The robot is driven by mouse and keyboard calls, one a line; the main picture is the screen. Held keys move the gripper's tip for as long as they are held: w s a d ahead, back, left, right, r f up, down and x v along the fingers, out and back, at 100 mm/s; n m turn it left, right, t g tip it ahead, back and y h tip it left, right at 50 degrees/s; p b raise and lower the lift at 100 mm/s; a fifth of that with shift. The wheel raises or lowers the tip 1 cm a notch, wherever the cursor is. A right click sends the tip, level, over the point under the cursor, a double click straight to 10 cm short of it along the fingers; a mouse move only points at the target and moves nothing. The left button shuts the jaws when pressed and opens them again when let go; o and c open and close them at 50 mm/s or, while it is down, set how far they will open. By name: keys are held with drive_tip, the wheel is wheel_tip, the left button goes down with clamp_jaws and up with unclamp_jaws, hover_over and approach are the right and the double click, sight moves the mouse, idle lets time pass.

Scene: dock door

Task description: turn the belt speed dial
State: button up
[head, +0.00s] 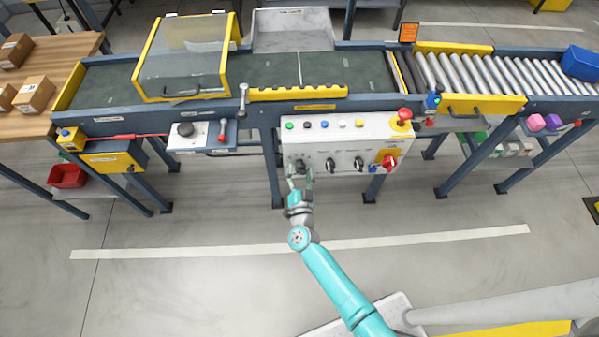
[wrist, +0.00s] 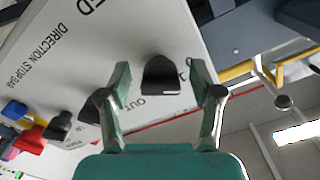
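The control panel (head: 345,143) is a pale box on the conveyor's front, with a row of dark knobs under a row of coloured buttons. My gripper (head: 300,175) is in front of the leftmost knob, which it partly hides in the head view. In the wrist view my gripper (wrist: 160,76) is open, with one finger on each side of that black knob (wrist: 160,78). Gaps show between the knob and both fingers. A cut-off label ending in "ED" is printed on the panel, so I take this knob as the belt speed dial.
Two more black knobs, the middle one (head: 330,164) and another (head: 358,162), sit to the right, then a red switch (head: 389,161) on yellow. A red mushroom button (head: 404,115) tops the panel's right end. A lever (head: 222,130) stands to the left. The floor in front is clear.

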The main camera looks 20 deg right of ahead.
drive_tip(key=v, duration=1.2)
drive_tip(key=shift+r, duration=0.1)
idle(0.4)
drive_tip(key=s+d+r+n+y, duration=0.1)
drive_tip(key=s+r+n+y, duration=0.1)
drive_tip(key=s+r, duration=0.5)
drive_tip(key=s+d+r+n+g+y, duration=0.1)
drive_tip(key=s+r+n, duration=0.3)
drive_tip(key=s+r, duration=0.4)
drive_tip(key=s+d+r+n+g+y, duration=0.1)
drive_tip(key=s+r, duration=0.6)
drive_tip(key=s, duration=1)
drive_tip(key=shift+d+n+y, duration=0.4)
drive_tip(key=shift+n+y, duration=0.4)
drive_tip(key=shift+n, duration=0.4)
drive_tip(key=shift+o, duration=0.2)
drive_tip(key=shift+s+r, duration=0.1)
drive_tip(key=shift+r, duration=0.05)
